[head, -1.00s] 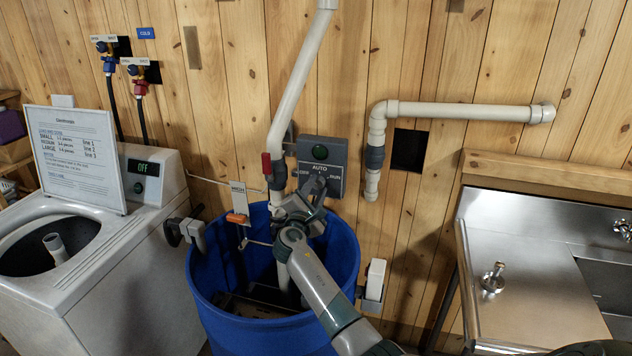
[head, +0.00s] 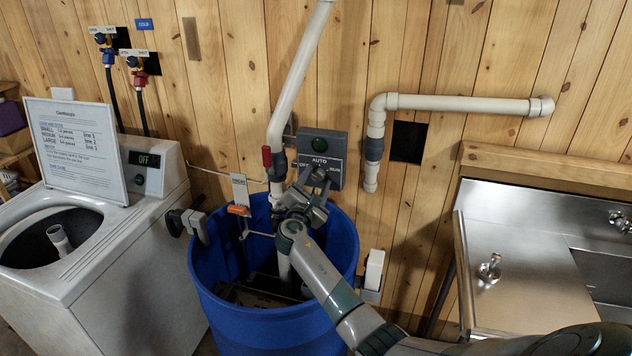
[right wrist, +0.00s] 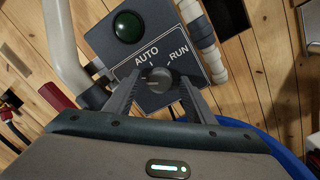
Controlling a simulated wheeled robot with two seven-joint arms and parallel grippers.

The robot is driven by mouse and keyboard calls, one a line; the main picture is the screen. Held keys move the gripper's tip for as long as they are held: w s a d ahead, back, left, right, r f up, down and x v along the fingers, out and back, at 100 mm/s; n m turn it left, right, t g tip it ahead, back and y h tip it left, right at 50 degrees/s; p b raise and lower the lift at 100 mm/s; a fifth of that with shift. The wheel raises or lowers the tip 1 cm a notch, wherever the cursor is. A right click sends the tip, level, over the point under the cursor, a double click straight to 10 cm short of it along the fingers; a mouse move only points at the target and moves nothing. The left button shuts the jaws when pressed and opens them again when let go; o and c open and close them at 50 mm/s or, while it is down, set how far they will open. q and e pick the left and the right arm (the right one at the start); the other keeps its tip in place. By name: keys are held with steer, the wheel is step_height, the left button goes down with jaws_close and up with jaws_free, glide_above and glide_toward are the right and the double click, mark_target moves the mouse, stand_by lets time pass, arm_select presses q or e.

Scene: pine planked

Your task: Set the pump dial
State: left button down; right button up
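The pump dial (right wrist: 155,78) is a dark grey round knob on a grey control box (right wrist: 178,28) marked AUTO and RUN, with a green lamp (right wrist: 127,27) above. In the head view the box (head: 335,150) hangs on the plank wall above the blue drum. My right gripper (right wrist: 159,80) is at the dial, with one finger on each side of the knob. A gap shows between the knob and the right-hand finger. I cannot tell which mark the knob points to. The right gripper (head: 320,188) partly covers the dial in the head view. My left gripper is out of view.
A blue drum (head: 325,330) stands below the box, with an orange float switch (head: 238,210) and a white pipe (head: 298,75) beside the box. A washer (head: 130,270) stands left, a steel sink (head: 530,290) right.

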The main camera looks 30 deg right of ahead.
steer(key=shift+a+f, duration=0.1)
steer(key=shift+b+v, duration=0.35)
steer(key=shift+v, duration=0.45)
steer(key=b+v, duration=0.5)
steer(key=v, duration=1)
steer(key=shift+s+a, duration=0.25)
